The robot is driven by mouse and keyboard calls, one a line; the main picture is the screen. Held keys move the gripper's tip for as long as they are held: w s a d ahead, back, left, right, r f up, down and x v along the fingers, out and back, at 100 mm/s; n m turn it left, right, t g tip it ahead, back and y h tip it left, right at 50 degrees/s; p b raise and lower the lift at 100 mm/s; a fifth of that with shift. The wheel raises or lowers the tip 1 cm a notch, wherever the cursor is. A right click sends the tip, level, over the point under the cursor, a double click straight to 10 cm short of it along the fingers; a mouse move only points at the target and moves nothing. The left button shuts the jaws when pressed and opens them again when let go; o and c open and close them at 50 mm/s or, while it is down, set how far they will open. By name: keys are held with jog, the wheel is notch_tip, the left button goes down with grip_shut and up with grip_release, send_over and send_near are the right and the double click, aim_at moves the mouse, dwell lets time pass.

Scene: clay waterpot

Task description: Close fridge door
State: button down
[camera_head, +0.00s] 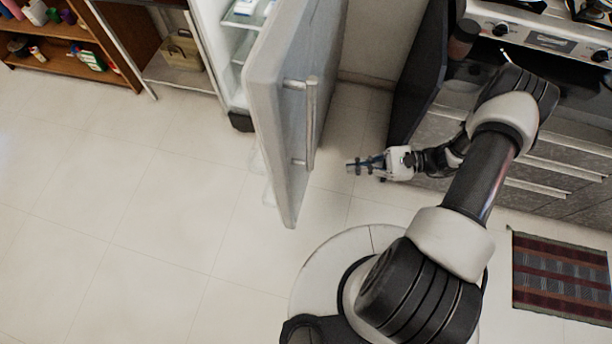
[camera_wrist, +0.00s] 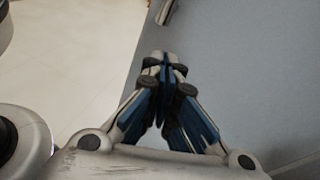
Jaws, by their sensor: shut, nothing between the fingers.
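The fridge door (camera_head: 278,105) stands wide open, swung out from the white fridge (camera_head: 215,30) into the room. Its vertical bar handle (camera_head: 311,125) is on the face turned toward my arm. My gripper (camera_head: 352,166) is shut and empty, to the right of the door and pointing at its outer face, with a gap visible in the head view. In the wrist view my gripper (camera_wrist: 164,62) is in front of the grey door face (camera_wrist: 245,75), and one end of the handle (camera_wrist: 166,12) shows at the top. Whether the fingertips touch the door cannot be told.
A dark cabinet panel (camera_head: 420,75) and a counter with a stove (camera_head: 545,40) stand right of my gripper. A wooden shelf (camera_head: 65,45) is at the far left. A striped rug (camera_head: 562,277) lies at lower right. The floor left of the door is clear.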

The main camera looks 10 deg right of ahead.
notch_tip(320, 180, down, 7)
jog(key=s+m+t+y, duration=0.1)
jog(key=s+m+t, duration=0.2)
jog(key=m+t, duration=0.1)
jog(key=b, duration=0.1)
send_near(294, 175)
jog(key=shift+m+t, duration=0.3)
jog(key=x, duration=0.7)
jog(key=shift+s, duration=0.2)
